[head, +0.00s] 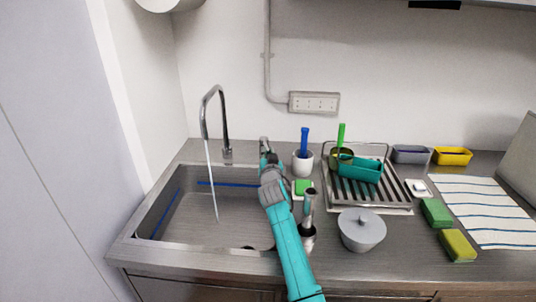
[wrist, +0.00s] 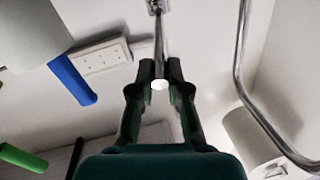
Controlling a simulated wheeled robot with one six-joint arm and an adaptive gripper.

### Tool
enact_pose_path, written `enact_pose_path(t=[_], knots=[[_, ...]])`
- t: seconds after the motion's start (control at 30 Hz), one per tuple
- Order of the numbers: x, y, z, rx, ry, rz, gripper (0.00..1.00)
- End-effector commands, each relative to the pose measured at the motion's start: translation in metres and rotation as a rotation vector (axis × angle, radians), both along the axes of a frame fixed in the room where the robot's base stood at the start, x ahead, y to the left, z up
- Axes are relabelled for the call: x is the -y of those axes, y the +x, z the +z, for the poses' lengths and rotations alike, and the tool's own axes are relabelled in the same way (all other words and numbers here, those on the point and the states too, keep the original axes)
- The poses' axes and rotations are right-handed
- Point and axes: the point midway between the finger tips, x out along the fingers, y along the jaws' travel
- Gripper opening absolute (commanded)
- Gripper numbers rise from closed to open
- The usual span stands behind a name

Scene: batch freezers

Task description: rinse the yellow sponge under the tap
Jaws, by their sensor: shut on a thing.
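The tap (head: 214,105) arches over the left part of the sink (head: 180,235), and a thin stream of water (head: 212,185) runs from it into the basin. My gripper (head: 265,157) is at the sink's back edge, right of the tap. In the wrist view, my gripper (wrist: 160,86) is shut on a slim chrome lever (wrist: 158,45) with a pale round end; the tap's curved pipe (wrist: 239,65) is to the right. The yellow sponge (head: 458,246), with a green layer, lies on the counter at the right front, far from my gripper.
A green sponge (head: 436,213) lies just behind the yellow one, beside a striped towel (head: 485,210). A lidded grey pot (head: 361,230), drying rack (head: 367,207) and white cup (head: 302,164) with a blue-handled tool stand between the sink and sponges.

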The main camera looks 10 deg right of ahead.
Motion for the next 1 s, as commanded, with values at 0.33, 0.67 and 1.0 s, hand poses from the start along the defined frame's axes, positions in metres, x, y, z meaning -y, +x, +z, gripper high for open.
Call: enact_pose_path(t=[0.33, 0.67, 1.0], knots=[[0.001, 0.0, -0.001, -0.001, -0.001, -0.002, 0.41], [-0.001, -0.011, -0.001, 0.0, 0.0, -0.001, 0.41], [-0.01, -0.07, -0.002, -0.001, 0.0, -0.002, 0.41]])
